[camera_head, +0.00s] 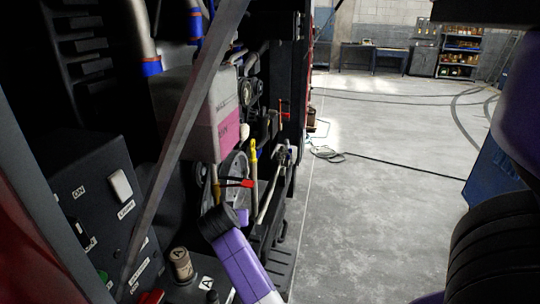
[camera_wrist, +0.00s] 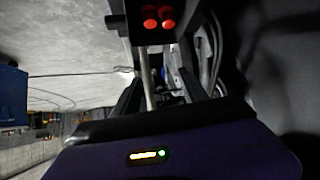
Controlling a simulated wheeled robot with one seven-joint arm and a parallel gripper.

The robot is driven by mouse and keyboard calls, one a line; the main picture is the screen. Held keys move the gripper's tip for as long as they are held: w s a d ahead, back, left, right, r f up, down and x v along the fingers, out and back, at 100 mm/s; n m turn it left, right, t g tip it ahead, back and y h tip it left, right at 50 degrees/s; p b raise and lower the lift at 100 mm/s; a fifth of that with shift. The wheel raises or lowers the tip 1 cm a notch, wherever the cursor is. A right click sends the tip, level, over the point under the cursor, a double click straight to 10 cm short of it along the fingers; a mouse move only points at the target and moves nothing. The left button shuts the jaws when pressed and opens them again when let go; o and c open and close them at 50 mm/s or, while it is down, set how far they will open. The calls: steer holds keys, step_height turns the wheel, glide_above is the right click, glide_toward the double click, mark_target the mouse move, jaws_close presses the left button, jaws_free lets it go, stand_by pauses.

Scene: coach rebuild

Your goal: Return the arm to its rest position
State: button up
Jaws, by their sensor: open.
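My arm, purple with a dark joint (camera_head: 217,221), reaches from the bottom of the head view into the open engine bay on the left. My gripper is not clear in the head view. In the wrist view, the purple wrist housing with a small lit bar (camera_wrist: 148,155) fills the bottom. Beyond it my gripper (camera_wrist: 158,82) shows as two dark fingers standing apart. A pale rod shows between them in the picture; whether it lies between the jaws or behind cannot be told. I see nothing clearly held.
A white-and-pink tank (camera_head: 205,110), a yellow-topped stick (camera_head: 253,152) and a diagonal grey strut (camera_head: 187,125) crowd the bay. A switch box (camera_head: 95,200) stands at lower left. The floor (camera_head: 375,205) to the right is open, with a cable (camera_head: 400,167) across it.

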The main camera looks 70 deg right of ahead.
stand_by(0.3)
steer(key=w+a+r+n+t+h, duration=0.1)
steer(key=w+a+r+n+t, duration=0.2)
steer(key=w+r+n+t, duration=0.25)
steer(key=s+a+n+t+y, duration=0.1)
steer(key=s+a+n+t, duration=0.15)
steer(key=a, duration=0.55)
steer(key=s+a+n+t+y, duration=0.2)
steer(key=s+a+t, duration=0.15)
steer(key=a, duration=0.45)
steer(key=s+a+n+y, duration=0.2)
steer(key=s+a+y, duration=0.2)
steer(key=s+a, duration=0.7)
steer(key=s+a+r+n+y, duration=0.1)
steer(key=s+a+n+y, duration=0.1)
steer(key=s+a, duration=0.9)
steer(key=s+y, duration=0.1)
steer(key=s, duration=0.4)
steer(key=shift+s+y, duration=0.35)
steer(key=shift+y, duration=0.05)
steer(key=shift+a, duration=0.1)
